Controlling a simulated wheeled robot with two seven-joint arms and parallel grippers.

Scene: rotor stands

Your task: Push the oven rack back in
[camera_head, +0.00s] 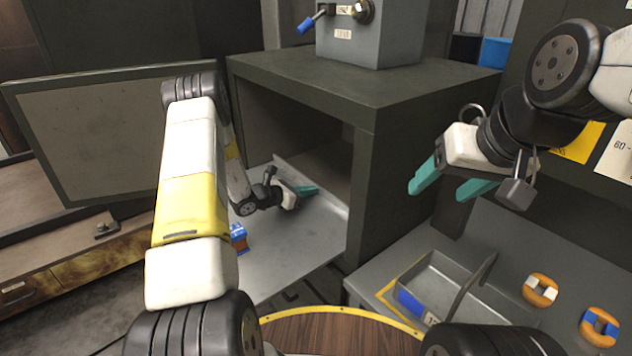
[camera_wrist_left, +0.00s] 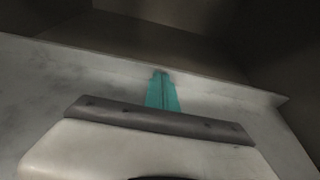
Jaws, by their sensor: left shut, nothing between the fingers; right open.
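The oven is a dark grey box (camera_head: 400,95) with its door (camera_head: 110,140) swung open to the left. The rack is a pale metal tray (camera_head: 300,268) that sticks out of the oven's opening toward me. My left gripper (camera_head: 306,190) is shut and empty, low over the rack inside the opening. In the left wrist view its teal fingers (camera_wrist_left: 162,92) point at the rack's raised rear lip (camera_wrist_left: 215,82); I cannot tell whether they touch it. My right gripper (camera_head: 445,185) is open and empty, in the air to the right of the oven.
A blue and brown object (camera_head: 238,237) sits on the rack's left side, partly behind my left arm. A grey bin (camera_head: 440,282) and two orange rings (camera_head: 540,290) lie on the right bench. A grey control box (camera_head: 370,35) stands on the oven.

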